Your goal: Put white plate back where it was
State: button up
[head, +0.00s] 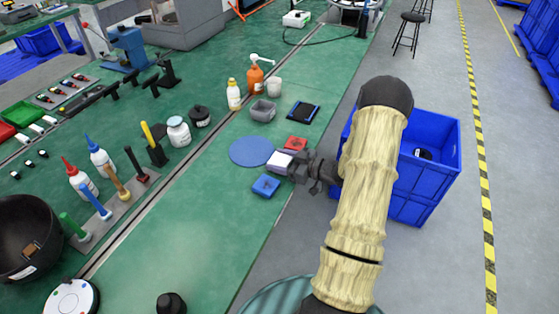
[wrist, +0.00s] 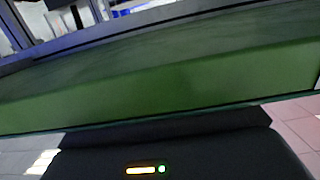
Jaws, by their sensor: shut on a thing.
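The white plate (head: 280,160) is a small, pale square piece at the table's right edge, between a blue square piece (head: 265,186) and a red one (head: 297,143). My gripper (head: 291,165) reaches in from the right, low over the table edge, and is shut on the white plate. I cannot tell whether the plate touches the table or is held just above it. The wrist view shows the green table side (wrist: 150,90) close up; the fingers and the plate do not show there.
A round blue mat (head: 251,151) lies just left of the white plate. A blue crate (head: 430,150) is on the floor to the right. The near part of the green table (head: 190,225) is clear.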

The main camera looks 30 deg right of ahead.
jog(key=shift+f, duration=0.15)
jog(key=o, duration=1)
jog(key=shift+s+d, duration=0.1)
jog(key=v, duration=1.2)
jog(key=shift+r, duration=0.2)
